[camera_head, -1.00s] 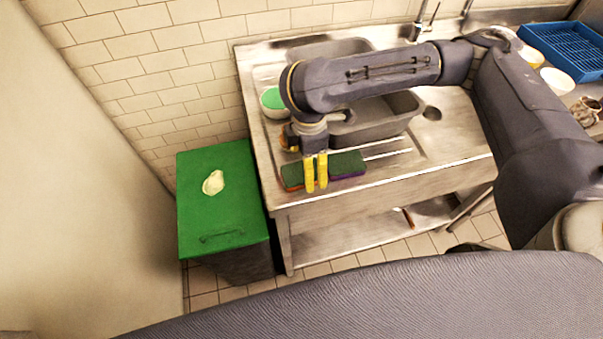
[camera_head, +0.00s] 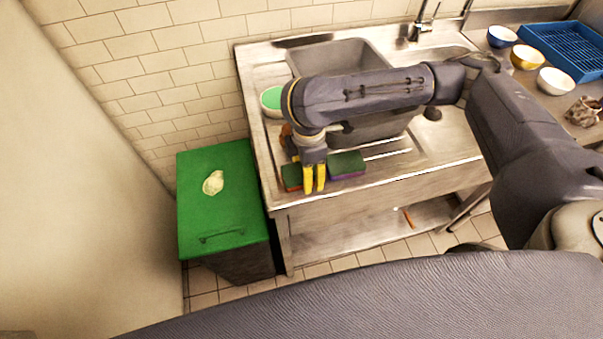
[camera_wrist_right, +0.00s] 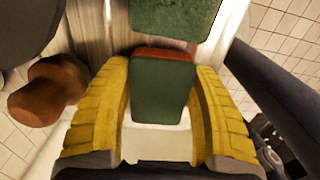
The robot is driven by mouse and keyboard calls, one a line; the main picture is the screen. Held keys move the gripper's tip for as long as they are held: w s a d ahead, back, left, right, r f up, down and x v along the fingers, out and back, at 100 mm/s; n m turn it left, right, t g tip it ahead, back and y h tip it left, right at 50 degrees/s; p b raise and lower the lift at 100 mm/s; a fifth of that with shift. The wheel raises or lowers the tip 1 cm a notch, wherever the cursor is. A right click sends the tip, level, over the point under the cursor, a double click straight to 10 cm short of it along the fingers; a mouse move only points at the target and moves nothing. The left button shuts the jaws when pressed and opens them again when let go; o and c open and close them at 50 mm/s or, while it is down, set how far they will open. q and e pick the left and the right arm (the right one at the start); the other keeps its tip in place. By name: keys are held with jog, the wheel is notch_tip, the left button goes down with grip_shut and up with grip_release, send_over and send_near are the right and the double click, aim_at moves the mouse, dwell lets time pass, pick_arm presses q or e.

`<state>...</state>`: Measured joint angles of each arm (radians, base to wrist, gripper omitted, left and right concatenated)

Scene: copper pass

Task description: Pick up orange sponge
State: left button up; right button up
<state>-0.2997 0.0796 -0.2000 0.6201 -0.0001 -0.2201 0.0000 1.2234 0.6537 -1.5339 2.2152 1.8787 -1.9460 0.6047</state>
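The orange sponge (camera_head: 291,177) has a green top and lies at the front left of the steel drainboard, partly hidden by my right gripper (camera_head: 314,190). In the right wrist view, the sponge (camera_wrist_right: 163,90) shows its green face and an orange edge between the yellow fingers of the right gripper (camera_wrist_right: 160,85). The fingers stand apart, one on each side of it, with a thin gap at the left finger. I cannot tell how far the fingertips are above the board. My left gripper is not in view.
A green and purple sponge (camera_head: 347,165) lies just right of the orange one; it also shows in the right wrist view (camera_wrist_right: 175,15). A brown rounded object (camera_wrist_right: 45,92) is left of the fingers. The sink basin (camera_head: 345,55) is behind; a green-lidded bin (camera_head: 215,220) stands left.

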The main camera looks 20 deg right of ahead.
jog(key=shift+c, duration=0.7)
jog(key=shift+r, duration=0.15)
jog(key=shift+r, duration=0.5)
notch_tip(320, 180, up, 19)
jog(key=shift+f, duration=0.15)
